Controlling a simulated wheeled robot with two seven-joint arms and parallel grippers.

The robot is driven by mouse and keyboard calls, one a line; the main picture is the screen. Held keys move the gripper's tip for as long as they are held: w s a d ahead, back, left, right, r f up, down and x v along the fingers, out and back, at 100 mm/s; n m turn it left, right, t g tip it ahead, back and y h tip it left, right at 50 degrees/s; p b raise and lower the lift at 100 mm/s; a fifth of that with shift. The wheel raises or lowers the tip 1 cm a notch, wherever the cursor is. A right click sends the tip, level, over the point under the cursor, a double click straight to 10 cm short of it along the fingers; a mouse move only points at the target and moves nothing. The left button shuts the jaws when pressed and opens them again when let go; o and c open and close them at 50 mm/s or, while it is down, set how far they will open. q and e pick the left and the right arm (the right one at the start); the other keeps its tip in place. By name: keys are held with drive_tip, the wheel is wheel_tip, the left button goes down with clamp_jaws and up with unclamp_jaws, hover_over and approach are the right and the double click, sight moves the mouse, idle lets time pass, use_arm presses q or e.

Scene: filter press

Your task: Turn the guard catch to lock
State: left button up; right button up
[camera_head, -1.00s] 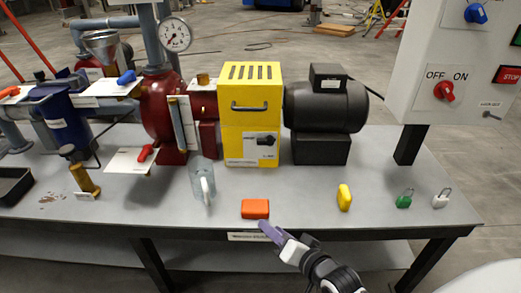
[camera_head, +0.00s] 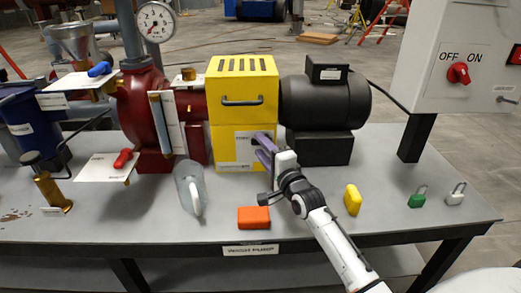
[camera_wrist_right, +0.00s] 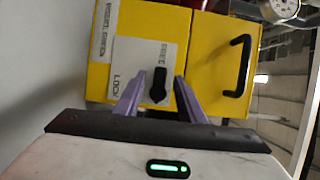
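The guard catch (camera_wrist_right: 158,87) is a small black knob on a white label (camera_wrist_right: 138,60) on the yellow guard (camera_head: 243,95). In the right wrist view its bar runs up and down the picture. The word FREE is beyond its upper end and LOCK is to its left. My right gripper (camera_head: 261,147) is at the guard's lower front. Its two purple fingers (camera_wrist_right: 160,82) are open on either side of the catch, with visible gaps. In the head view the gripper hides the catch. My left gripper is out of view.
The guard has a dark handle (camera_head: 241,102) above the label. A black motor (camera_head: 325,102) stands to its right.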

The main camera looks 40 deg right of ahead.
drive_tip(key=shift+w+d, duration=0.1)
drive_tip(key=shift+w, duration=0.45)
